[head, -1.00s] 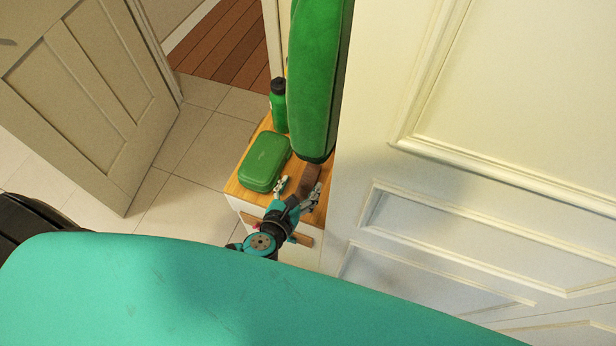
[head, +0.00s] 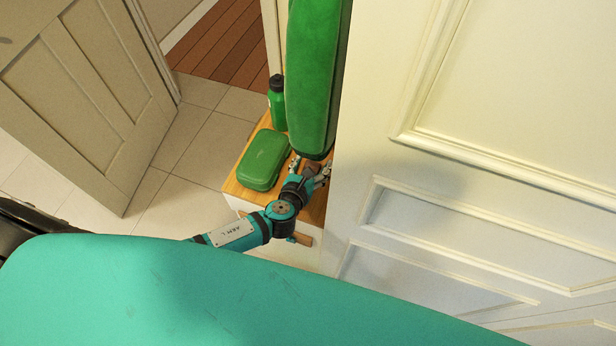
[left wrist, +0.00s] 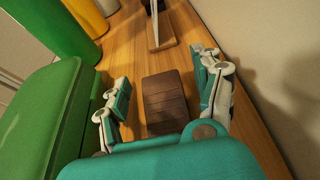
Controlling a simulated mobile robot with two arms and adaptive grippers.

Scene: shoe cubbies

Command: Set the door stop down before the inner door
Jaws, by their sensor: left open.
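The brown wedge-like block that looks like the door stop (left wrist: 165,100) lies on the wooden cabinet top. In the head view the block (head: 310,170) is partly hidden by my gripper. My left gripper (head: 311,166) is open, with one finger on each side of the block. In the left wrist view the gripper (left wrist: 163,82) shows gaps between both fingers and the block. A panelled door (head: 85,100) stands ajar at the left, and a cream door (head: 480,190) fills the right. I cannot tell which is the inner door. My right gripper is not in view.
A green case (head: 264,159) and a green bottle (head: 277,100) stand left of my gripper on the cabinet top (head: 247,183). A long green cushioned thing (head: 316,80) hangs just above it. Tiled floor (head: 180,190) by the left door is clear.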

